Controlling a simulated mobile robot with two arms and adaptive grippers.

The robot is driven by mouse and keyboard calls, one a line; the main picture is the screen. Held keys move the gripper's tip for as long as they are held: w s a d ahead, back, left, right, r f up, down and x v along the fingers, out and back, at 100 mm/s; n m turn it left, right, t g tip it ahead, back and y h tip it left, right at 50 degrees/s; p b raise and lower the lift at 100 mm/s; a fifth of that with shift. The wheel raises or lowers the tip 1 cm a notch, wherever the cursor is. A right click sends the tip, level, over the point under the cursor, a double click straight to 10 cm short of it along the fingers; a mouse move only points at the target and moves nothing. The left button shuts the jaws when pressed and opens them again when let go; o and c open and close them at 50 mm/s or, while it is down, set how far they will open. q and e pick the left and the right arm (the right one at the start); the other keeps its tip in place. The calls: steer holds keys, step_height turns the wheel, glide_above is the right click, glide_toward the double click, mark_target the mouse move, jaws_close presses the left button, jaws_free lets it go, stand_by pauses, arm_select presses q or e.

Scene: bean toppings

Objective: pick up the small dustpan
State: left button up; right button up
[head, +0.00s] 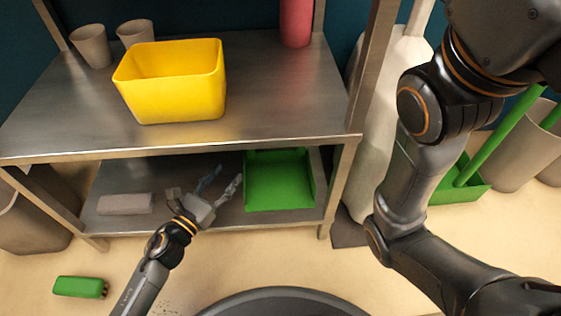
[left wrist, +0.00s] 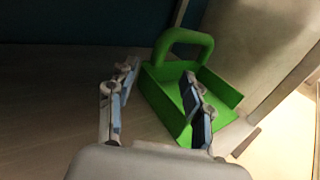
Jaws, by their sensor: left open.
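The small green dustpan (head: 279,184) lies on the lower shelf of the metal table, near its right end. In the left wrist view the dustpan (left wrist: 180,90) shows its raised loop handle at the far side and its open tray toward me. My left gripper (head: 222,180) is open beside the dustpan's left side in the head view. In the left wrist view the left gripper (left wrist: 155,105) has one finger left of the dustpan and the other in front of its tray. I cannot tell whether that finger touches it. My right gripper is not in view.
A yellow bin (head: 172,100), two grey cups (head: 91,46) and a red cylinder (head: 296,22) stand on the metal table (head: 275,100). A pale block (head: 125,204) lies on the lower shelf's left. A green brush (head: 80,287) lies on the floor. The table's right leg (head: 340,190) stands close to the dustpan.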

mark_target(248, 152)
arm_select(q)
steer(key=x, duration=0.5)
steer(key=shift+f+b+x, duration=0.2)
steer(key=shift+b+x, duration=0.1)
steer(key=shift+x, duration=1.05)
steer(key=shift+f+b+x, duration=0.15)
steer(key=shift+b+x, duration=0.15)
steer(key=shift+x, duration=1.05)
steer(key=shift+s+d, duration=0.1)
jaws_close()
